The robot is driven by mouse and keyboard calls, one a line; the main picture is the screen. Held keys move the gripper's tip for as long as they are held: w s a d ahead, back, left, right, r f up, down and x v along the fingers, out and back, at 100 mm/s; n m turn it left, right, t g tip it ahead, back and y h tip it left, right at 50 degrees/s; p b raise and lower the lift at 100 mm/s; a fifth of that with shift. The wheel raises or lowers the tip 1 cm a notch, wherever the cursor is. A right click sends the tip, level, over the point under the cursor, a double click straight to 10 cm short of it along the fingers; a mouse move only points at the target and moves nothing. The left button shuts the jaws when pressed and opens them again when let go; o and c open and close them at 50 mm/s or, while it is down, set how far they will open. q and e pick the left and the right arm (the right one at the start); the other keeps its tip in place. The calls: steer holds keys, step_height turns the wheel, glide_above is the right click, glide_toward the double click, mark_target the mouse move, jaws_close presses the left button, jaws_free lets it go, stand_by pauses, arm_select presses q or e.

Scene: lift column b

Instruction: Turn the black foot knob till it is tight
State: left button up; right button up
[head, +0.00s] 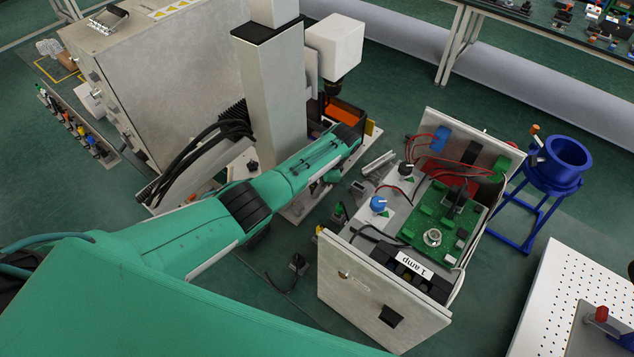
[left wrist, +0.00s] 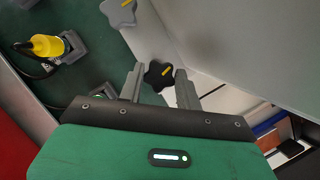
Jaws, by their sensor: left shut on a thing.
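The black foot knob (left wrist: 158,76) is a star-shaped knob with a yellow mark in the left wrist view. It sits between the two grey fingers of my left gripper (left wrist: 160,83), which is shut on it. A grey star knob (left wrist: 118,12), also with a yellow mark, is at the top of that view, apart from the gripper. In the head view my left arm reaches in beside the pale lift column (head: 270,95). The black knob and my left fingertips cannot be made out there. My right gripper is not in view.
An open electronics box (head: 375,300) with a green circuit board (head: 435,215) stands right of my arm. A blue stand (head: 560,165) is beyond it. A large grey cabinet (head: 165,75) is at the left. A yellow-topped part (left wrist: 45,46) lies left of the knob.

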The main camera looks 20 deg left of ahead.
arm_select(q)
steer(key=shift+r+m+t+p, duration=0.2)
steer(key=shift+m+t+p, duration=0.1)
steer(key=shift+m+p, duration=0.55)
steer(key=shift+f+m, duration=0.15)
steer(key=shift+m, duration=0.5)
steer(key=o, duration=0.7)
steer(key=b+v, duration=0.2)
steer(key=v, duration=1.1)
steer(key=shift+s+d+r, duration=0.25)
steer(key=shift+d+r, duration=0.05)
steer(key=shift+d, duration=0.1)
